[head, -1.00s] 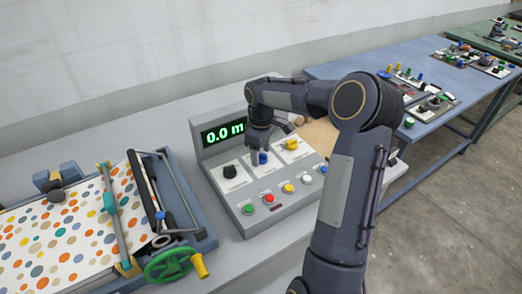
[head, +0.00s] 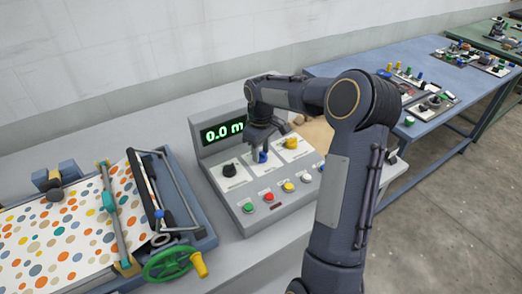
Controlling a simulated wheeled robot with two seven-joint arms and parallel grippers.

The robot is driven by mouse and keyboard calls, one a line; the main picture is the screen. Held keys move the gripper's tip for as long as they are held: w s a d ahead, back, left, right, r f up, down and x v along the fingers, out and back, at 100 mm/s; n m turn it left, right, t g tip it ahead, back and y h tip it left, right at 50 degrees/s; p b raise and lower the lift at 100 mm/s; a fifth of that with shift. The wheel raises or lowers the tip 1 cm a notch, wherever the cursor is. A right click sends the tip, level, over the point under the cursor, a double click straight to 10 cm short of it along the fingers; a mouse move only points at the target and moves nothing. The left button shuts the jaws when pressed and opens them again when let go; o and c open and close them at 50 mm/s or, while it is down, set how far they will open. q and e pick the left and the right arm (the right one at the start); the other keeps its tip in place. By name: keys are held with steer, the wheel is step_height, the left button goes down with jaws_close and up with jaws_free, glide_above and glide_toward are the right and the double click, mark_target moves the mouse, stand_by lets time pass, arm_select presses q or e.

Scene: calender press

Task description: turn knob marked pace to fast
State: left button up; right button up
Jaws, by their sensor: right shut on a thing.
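A grey control panel (head: 236,205) stands on the table with a green "0.0 m" display (head: 222,132). Its upper row holds a black knob (head: 229,170), a blue knob (head: 262,157) and a yellow knob (head: 291,142). The labels are too small to read, so I cannot tell which is marked pace. My right gripper (head: 262,152) points down over the blue knob and is shut on it; its fingers hide part of the knob. My left gripper is out of view.
Green, red, yellow and blue buttons line the panel's lower row, with a red button (head: 268,197) among them. On the left a press with dotted sheet (head: 65,235) has a green handwheel (head: 168,265). A blue table (head: 430,115) with small controls stands at right.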

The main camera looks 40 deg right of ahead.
mark_target(261, 152)
steer(key=m, duration=0.5)
steer(key=shift+b, duration=0.3)
steer(key=shift+w+r+m, duration=0.1)
steer(key=shift+m, duration=2.3)
steer(key=o, duration=1)
step_height(261, 152, up, 8)
steer(key=shift+f+b, duration=0.25)
steer(key=shift+b, duration=0.1)
steer(key=shift+r, duration=0.15)
